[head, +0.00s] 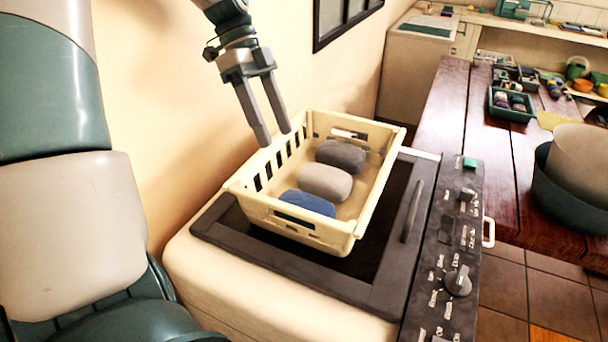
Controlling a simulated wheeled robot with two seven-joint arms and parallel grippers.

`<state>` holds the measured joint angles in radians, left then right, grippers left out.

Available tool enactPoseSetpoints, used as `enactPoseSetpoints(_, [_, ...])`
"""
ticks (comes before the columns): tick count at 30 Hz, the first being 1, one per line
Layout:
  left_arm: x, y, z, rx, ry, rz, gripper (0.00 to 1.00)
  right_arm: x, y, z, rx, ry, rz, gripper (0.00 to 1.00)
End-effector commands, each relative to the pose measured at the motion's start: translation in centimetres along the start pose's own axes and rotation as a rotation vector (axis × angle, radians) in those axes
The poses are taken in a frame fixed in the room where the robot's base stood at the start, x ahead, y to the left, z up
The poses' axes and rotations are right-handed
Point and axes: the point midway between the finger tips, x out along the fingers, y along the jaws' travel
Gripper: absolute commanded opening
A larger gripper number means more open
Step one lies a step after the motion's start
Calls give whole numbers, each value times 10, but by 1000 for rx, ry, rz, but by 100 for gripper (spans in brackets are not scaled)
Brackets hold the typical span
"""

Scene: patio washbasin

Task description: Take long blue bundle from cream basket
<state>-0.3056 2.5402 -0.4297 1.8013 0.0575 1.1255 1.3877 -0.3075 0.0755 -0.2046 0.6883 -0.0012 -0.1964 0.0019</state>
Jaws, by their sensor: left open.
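The cream basket (352,232) stands on top of a washing machine, with slotted side walls. Inside, in a row, lie a blue bundle (308,203) at the near end, a light grey-beige bundle (325,182) in the middle, and a dark grey bundle (341,155) toward the far end. The basket's near wall hides the lower part of the blue bundle. My left gripper (276,138) is open and empty, pointing down by the basket's back left wall, above the rim in the picture. My right gripper is not in view.
The washing machine (205,278) has a dark lid frame and a control panel with knobs (458,281) on the right. A wall runs close behind the basket. A wooden table (462,118) at right holds a green tray (512,112) and large bowls (575,185).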

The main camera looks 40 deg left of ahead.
Motion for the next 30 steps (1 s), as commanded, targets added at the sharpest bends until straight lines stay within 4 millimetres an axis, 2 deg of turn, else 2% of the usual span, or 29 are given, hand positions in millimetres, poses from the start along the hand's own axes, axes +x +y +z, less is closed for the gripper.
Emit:
enactPoseSetpoints(10, [57,2,-1,-2,0,7,61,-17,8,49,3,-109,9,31])
enactPoseSetpoints(14, [80,2,-1,-2,0,7,61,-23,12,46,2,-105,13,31])
enactPoseSetpoints(19, [102,2,-1,-1,1,4,61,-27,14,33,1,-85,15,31])
enactPoseSetpoints(24, [110,1,0,0,0,1,61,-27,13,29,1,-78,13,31])
enactPoseSetpoints(30, [110,1,0,0,0,0,61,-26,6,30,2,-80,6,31])
